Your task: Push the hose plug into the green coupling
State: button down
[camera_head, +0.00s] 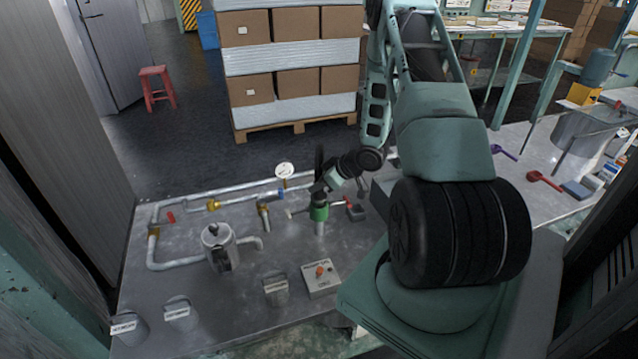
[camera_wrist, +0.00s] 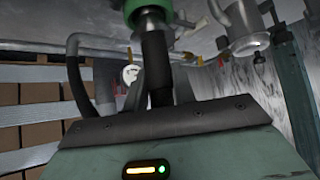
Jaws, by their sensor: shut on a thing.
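The green coupling (camera_head: 319,213) stands upright on a short grey pipe on the metal bench, and its green body shows at the top edge of the wrist view (camera_wrist: 146,8). My gripper (camera_head: 321,188) is directly above the coupling and shut on the hose plug, whose dark shaft (camera_wrist: 157,62) runs toward the coupling in the wrist view. The plug's end is at the coupling's mouth; I cannot tell how deep it sits. The black hose (camera_wrist: 75,80) curves at the left of the wrist view. In the head view my gripper mostly hides the plug.
A pressure gauge (camera_head: 284,171) and pipework (camera_head: 185,207) stand behind and left of the coupling. A grey pot-shaped vessel (camera_head: 218,247) is to the left. A control box with an orange knob (camera_head: 320,276) is in front. The bench between them is clear.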

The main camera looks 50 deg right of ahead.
jog(key=shift+f+b, duration=0.75)
jog(key=shift+f, duration=0.4)
jog(key=c, duration=1.1)
grip_release()
jog(key=v, duration=1.7)
jog(key=shift+s+r+p, duration=0.15)
jog(key=shift+r+p, duration=0.05)
jog(key=shift+p, duration=0.2)
